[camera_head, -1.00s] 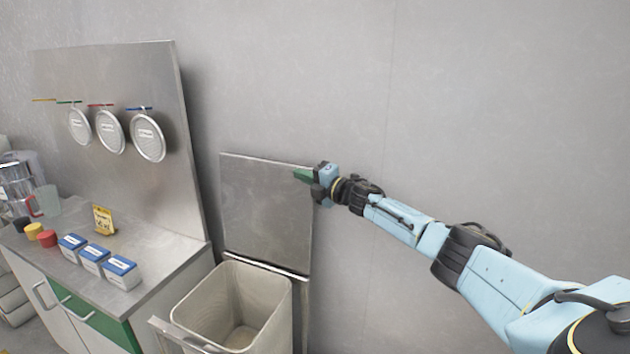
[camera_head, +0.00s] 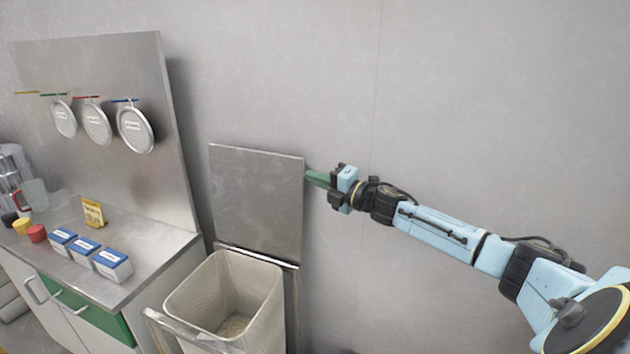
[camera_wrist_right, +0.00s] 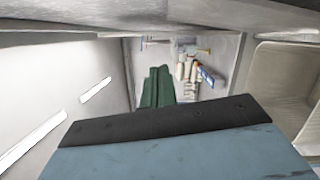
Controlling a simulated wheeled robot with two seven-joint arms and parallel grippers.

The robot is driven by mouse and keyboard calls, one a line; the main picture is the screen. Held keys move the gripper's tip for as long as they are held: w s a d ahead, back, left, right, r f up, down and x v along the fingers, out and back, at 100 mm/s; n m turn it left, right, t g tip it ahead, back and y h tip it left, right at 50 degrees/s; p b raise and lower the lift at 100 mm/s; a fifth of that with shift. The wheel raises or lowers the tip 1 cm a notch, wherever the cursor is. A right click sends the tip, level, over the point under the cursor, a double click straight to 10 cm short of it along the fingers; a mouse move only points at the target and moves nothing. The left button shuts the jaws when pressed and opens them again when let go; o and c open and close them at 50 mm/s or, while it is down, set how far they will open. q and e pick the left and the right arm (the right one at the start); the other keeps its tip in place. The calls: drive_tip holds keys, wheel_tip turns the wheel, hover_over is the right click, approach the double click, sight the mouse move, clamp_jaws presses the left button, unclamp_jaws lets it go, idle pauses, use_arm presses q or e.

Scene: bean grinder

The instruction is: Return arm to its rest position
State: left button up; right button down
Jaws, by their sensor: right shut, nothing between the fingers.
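My right gripper (camera_head: 318,178) is at the end of my blue and black right arm (camera_head: 440,230), which reaches in from the right of the head view. Its green fingers are together with nothing between them. They point left, in front of the grey wall near the upper right edge of a metal panel. The closed green fingers also show in the right wrist view (camera_wrist_right: 157,88). My left gripper is not in view.
An open beige bin (camera_head: 225,300) stands below the metal panel (camera_head: 257,200).

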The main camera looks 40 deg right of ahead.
drive_tip(key=shift+s, duration=0.2)
